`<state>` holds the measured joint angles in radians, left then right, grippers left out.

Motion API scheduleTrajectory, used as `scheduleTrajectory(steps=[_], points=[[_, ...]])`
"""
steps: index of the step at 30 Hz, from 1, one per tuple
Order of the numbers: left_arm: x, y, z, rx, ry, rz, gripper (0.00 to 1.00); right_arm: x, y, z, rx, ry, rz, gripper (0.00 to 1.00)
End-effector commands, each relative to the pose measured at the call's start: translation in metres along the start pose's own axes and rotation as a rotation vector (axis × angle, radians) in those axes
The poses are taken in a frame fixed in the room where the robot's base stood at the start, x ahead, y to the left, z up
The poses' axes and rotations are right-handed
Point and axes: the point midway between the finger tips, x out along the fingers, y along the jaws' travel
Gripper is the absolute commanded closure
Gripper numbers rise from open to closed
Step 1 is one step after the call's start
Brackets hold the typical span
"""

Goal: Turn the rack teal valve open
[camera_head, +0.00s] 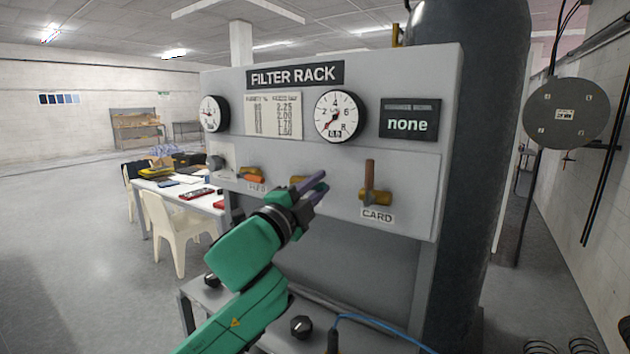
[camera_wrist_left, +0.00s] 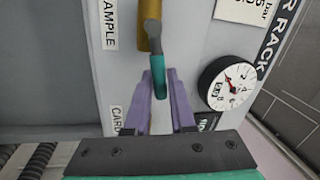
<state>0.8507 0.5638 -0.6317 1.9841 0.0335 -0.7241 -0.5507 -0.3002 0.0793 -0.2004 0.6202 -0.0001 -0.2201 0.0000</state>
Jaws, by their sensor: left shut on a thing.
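The teal valve handle (camera_wrist_left: 159,75) sits between the two purple fingers of my left gripper (camera_wrist_left: 166,78) in the left wrist view. It extends from a brass valve body (camera_wrist_left: 150,30) on the rack panel, next to a label that reads "SAMPLE" in part. In the head view my left gripper (camera_head: 318,187) reaches the front of the filter rack (camera_head: 330,160), shut on the handle. My right gripper is not in view.
An upright valve handle (camera_head: 369,175) labelled "CARD" stands right of my gripper, and an orange-handled valve (camera_head: 253,178) stands left. Dials are above, and a display (camera_head: 408,122) reads "none". A black knob (camera_head: 302,326) and a blue cable (camera_head: 375,328) lie below.

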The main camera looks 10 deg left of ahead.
Motion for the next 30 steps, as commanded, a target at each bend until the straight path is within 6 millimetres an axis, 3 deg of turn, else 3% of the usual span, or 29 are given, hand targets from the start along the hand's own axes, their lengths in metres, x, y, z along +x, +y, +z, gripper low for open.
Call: scheduleTrajectory(steps=[12, 28, 29, 30], points=[[-0.002, 0.013, 0.002, 0.189, 0.036, 0.004, 1.0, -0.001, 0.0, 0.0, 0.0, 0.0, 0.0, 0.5], [-0.002, 0.015, 0.002, 0.21, 0.041, 0.006, 1.0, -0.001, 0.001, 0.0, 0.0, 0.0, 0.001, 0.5], [-0.002, 0.015, 0.002, 0.21, 0.041, 0.006, 0.66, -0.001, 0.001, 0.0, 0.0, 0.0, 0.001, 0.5], [-0.002, 0.016, 0.002, 0.21, 0.041, 0.006, 0.51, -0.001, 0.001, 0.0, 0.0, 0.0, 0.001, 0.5]])
